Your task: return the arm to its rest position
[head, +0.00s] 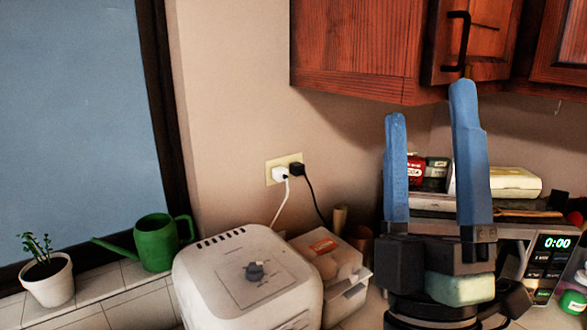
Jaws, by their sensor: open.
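My gripper (429,101) is at the right of the head view. Its two blue fingers point up and stand well apart, with nothing held between them. The fingertips show in front of the wall and near the lower edge of the wooden wall cabinet (360,50). The right fingertip overlaps the cabinet's corner in the picture; I cannot tell how far apart they are. The black wrist and lower arm hide part of the counter behind.
A white appliance (215,275) and an egg carton (325,255) stand left of my gripper. A microwave (545,265) with items on top is behind and right. A green watering can (155,243) and potted plant (47,278) are far left. Open wall lies left of the fingers.

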